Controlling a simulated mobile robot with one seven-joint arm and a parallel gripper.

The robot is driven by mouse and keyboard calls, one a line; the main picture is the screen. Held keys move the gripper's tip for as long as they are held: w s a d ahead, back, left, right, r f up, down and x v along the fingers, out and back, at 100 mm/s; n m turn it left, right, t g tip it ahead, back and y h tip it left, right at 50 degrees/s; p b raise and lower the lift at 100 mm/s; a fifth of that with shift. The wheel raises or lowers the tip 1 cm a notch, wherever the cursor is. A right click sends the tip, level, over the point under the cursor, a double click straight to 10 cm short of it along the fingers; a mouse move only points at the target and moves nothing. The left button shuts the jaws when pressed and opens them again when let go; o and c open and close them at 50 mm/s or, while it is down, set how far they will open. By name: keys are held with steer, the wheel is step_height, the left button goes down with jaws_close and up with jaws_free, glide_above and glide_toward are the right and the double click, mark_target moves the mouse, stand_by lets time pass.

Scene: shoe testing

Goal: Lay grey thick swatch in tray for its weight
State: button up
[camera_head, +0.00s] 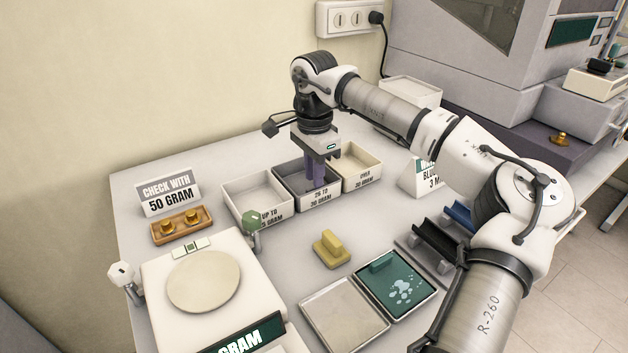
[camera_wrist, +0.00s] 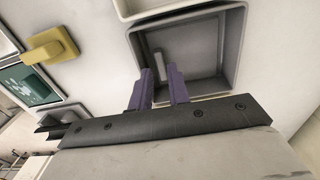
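My gripper (camera_head: 318,185) points down into the dark grey middle tray (camera_head: 284,181), labelled 25 to 30 gram. In the wrist view its two purple fingers (camera_wrist: 159,72) stand apart, with a visible gap between them. A pale grey ridge (camera_wrist: 157,48), seemingly the handle of the grey swatch, shows in line with this gap, inside the middle tray (camera_wrist: 240,45). The swatch's base is hard to tell from the grey tray floor. In the head view the fingers and tray wall hide the swatch. I cannot tell whether the fingertips touch it.
The up to 25 gram tray (camera_head: 233,195) and over 30 gram tray (camera_head: 374,176) flank the middle one. A yellow swatch (camera_head: 331,250) lies in front. A scale (camera_head: 204,281), brass weights (camera_head: 180,225), an empty shallow tray (camera_head: 345,318) and a green wet tray (camera_head: 405,293) stand nearby.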

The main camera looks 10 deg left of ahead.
step_height(320, 180, up, 10)
steer(key=shift+f, duration=0.15)
stand_by(0.4)
